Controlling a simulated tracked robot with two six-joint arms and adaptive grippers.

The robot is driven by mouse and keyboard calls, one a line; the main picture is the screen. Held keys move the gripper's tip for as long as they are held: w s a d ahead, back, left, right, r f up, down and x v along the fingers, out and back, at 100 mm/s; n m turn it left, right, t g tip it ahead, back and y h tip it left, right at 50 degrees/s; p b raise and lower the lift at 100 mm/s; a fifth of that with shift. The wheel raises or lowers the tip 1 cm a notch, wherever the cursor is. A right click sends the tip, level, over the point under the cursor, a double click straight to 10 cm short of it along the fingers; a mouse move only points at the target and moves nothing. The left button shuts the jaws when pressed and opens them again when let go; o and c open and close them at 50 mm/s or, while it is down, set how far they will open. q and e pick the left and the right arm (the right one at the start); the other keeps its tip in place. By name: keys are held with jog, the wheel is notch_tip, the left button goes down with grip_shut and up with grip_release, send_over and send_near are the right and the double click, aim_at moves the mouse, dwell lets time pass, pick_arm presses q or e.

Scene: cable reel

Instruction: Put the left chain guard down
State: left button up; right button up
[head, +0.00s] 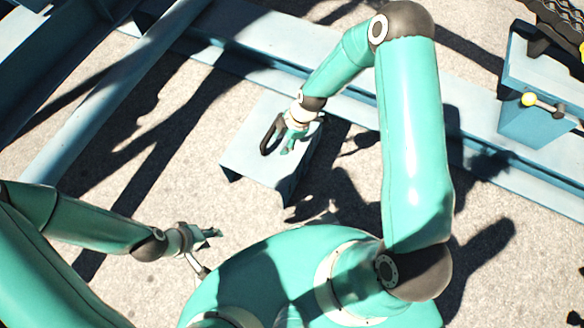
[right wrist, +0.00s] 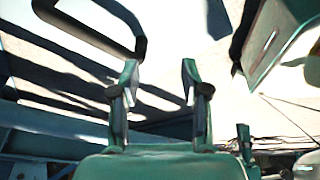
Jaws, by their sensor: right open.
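The chain guard (head: 250,160) appears as a pale blue folded sheet with bent-down sides, resting on the concrete. A dark loop handle (head: 270,137) stands on its top and also shows at the upper left of the right wrist view (right wrist: 138,48). My right gripper (head: 291,143) is just right of the handle, above the sheet. In the right wrist view its two fingers (right wrist: 160,82) are apart with nothing between them. My left gripper (head: 212,234) is low at the lower left, away from the guard; its fingers are too small to judge.
A pale blue beam (head: 350,115) runs behind the guard, and a round blue tube (head: 110,95) lies to its left. Bare concrete (head: 150,185) lies left of the guard.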

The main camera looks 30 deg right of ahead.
jog(key=s+a+m, duration=0.2)
jog(key=s+m, duration=0.6)
jog(key=m, duration=0.1)
jog(key=s+a+m, duration=0.3)
jog(key=s+m, duration=0.6)
jog(key=shift+s+a+f+g, duration=0.2)
jog(key=shift+f+g, duration=0.15)
jog(key=shift+g, duration=0.05)
notch_tip(320, 180, up, 32)
jog(key=p, duration=3.2)
jog(key=shift+w+f, duration=0.1)
jog(key=shift+f, duration=0.1)
jog(key=shift+c, duration=0.4)
jog(key=shift+d+m, duration=0.1)
jog(key=shift+m, duration=0.2)
